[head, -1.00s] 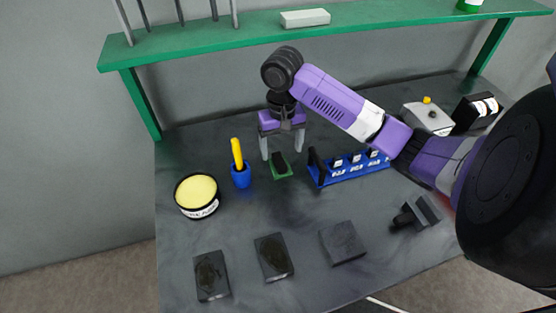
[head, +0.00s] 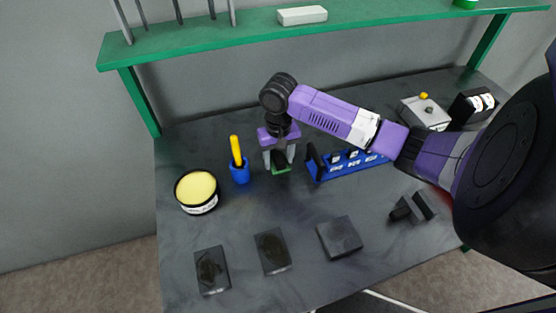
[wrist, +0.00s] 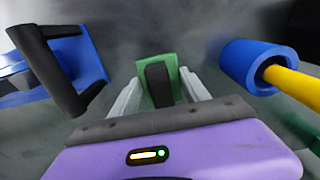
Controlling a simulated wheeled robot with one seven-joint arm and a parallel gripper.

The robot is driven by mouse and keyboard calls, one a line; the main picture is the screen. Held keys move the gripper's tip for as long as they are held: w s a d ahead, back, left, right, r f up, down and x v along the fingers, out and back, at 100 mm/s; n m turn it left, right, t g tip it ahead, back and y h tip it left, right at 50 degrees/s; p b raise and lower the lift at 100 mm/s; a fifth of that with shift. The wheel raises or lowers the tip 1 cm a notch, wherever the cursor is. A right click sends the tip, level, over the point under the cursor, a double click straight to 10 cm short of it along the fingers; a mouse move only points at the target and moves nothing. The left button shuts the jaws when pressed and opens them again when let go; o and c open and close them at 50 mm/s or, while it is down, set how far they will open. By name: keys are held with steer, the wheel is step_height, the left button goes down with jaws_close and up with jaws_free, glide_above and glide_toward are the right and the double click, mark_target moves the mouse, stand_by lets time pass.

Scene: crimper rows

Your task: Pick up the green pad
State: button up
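The green pad (head: 281,170) lies on the dark table below my gripper (head: 279,159). In the wrist view the green pad (wrist: 144,88) carries a black upright grip (wrist: 158,84) on its top. My gripper (wrist: 160,82) is open, with one pale finger on each side of the black grip. The fingertips are low, close to the pad. I cannot tell whether they touch it. In the head view the fingers partly hide the pad and its grip.
A blue cup (head: 240,174) with a yellow stick (head: 236,150) stands close on the left. A blue rack (head: 352,169) with a black handle stands close on the right. A round yellow-topped tin (head: 197,190) and dark blocks (head: 340,237) lie nearer. A green shelf (head: 250,38) spans the back.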

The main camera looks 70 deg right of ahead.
mark_target(279, 157)
steer(key=c, duration=0.8)
steer(key=shift+r, duration=0.15)
step_height(279, 157, up, 20)
steer(key=shift+f, duration=0.1)
